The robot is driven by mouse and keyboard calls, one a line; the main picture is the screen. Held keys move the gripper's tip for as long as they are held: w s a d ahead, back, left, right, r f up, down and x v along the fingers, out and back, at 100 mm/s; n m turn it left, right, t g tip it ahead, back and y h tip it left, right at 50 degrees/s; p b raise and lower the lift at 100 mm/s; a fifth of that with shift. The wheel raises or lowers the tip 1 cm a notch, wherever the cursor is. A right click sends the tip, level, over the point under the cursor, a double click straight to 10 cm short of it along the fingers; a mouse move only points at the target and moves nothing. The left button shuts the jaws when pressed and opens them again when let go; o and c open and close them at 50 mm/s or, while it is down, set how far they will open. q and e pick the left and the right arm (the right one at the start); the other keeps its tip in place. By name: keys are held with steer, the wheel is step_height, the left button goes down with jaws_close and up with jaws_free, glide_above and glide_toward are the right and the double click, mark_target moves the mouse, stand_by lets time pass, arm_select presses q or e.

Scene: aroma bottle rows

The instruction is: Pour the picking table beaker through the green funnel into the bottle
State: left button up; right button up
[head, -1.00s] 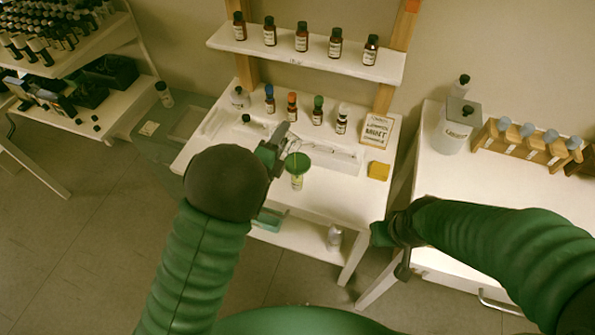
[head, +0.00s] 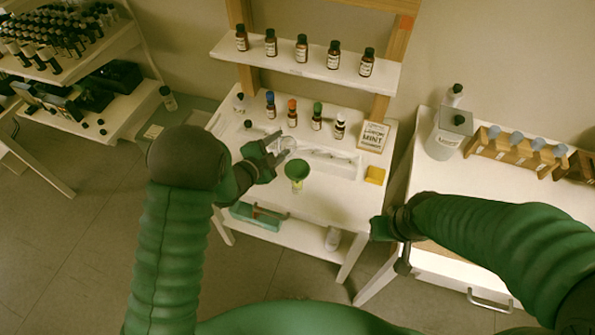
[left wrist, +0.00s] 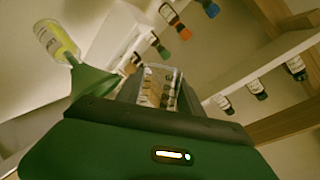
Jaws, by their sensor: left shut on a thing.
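My left gripper (head: 270,158) is shut on a small clear beaker (head: 287,145), held above the white table, up and left of the green funnel. The beaker also shows in the left wrist view (left wrist: 160,88); its contents and exact tilt are hard to tell. The green funnel (head: 297,169) sits in the mouth of a clear bottle (head: 297,186) on the table. In the left wrist view the funnel (left wrist: 90,82) is left of the beaker, and the bottle (left wrist: 55,38) shows yellow-green inside. My right gripper (head: 402,258) hangs right of the table; its fingers are unclear.
A shelf (head: 305,70) with brown bottles is above. A white tray (head: 335,162) and yellow block (head: 375,175) lie right of the funnel. A side table (head: 440,190) stands at right.

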arm_select(q)
steer(key=shift+a+f, duration=0.1)
steer(key=shift+f, duration=0.05)
steer(key=shift+w+f+n, duration=0.1)
steer(key=shift+f+n, duration=0.2)
steer(key=shift+n, duration=0.1)
steer(key=f+n, duration=0.1)
steer(key=w+a+f+n+g+h, duration=0.1)
steer(key=f, duration=0.1)
steer(key=f+n+g+h, duration=0.1)
steer(key=f, duration=0.1)
steer(key=shift+w+a+f, duration=0.15)
steer(key=shift+a, duration=0.15)
